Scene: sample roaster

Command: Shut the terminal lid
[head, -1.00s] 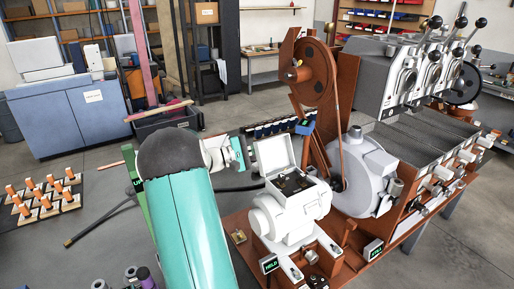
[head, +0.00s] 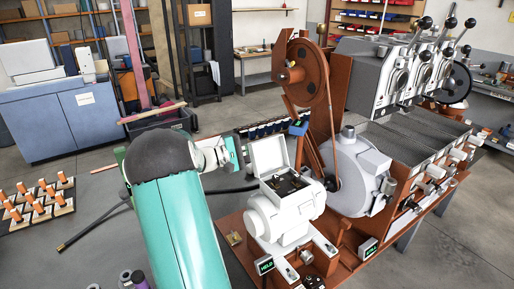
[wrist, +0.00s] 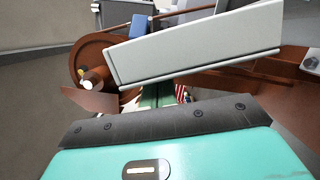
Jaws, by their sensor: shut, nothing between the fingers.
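The terminal lid (head: 268,153) is a pale grey panel standing open and upright at the back of the terminal box (head: 287,188). The box sits on top of a white motor (head: 285,216), and dark terminals show inside it. My gripper (head: 238,153) is just left of the lid in the head view, small and partly hidden by my wrist; it is shut and empty. I cannot tell whether it touches the lid. In the wrist view, a large tilted pale panel, which looks like the lid (wrist: 195,52), lies just beyond my teal gripper body. The fingertips are not clear there.
A rust-brown frame with a large belt wheel (head: 303,73) stands behind the box, and a grey blower housing (head: 355,175) stands to its right. A black cable (head: 235,188) runs left of the motor. Small displays (head: 264,265) stand at the front. Open floor shows at left.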

